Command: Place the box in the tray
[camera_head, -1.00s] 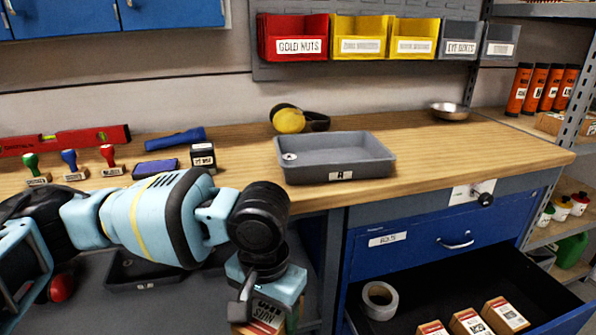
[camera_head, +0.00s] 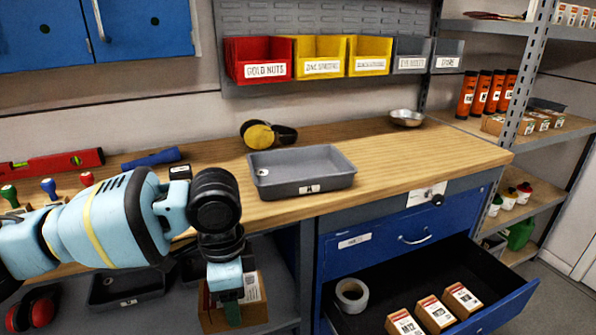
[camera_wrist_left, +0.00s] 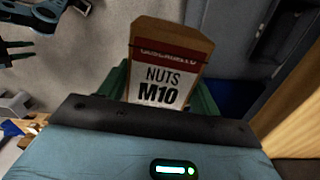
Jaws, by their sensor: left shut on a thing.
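The box (camera_wrist_left: 168,70) is brown cardboard with a red band and a white label reading NUTS M10. In the left wrist view it sits between the green fingers of my left gripper (camera_wrist_left: 160,95), which is shut on it. In the head view my left gripper (camera_head: 232,312) points down in front of the bench, below the worktop, with the brown box (camera_head: 255,312) partly hidden behind its finger. The grey tray (camera_head: 300,189) stands on the wooden worktop, up and to the right of the gripper. It looks empty except for a small round mark or item at its left.
An open blue drawer (camera_head: 505,308) holds several similar boxes and a tape roll (camera_head: 351,294). A second dark tray (camera_head: 125,303) lies on the lower shelf. The worktop right of the tray is clear.

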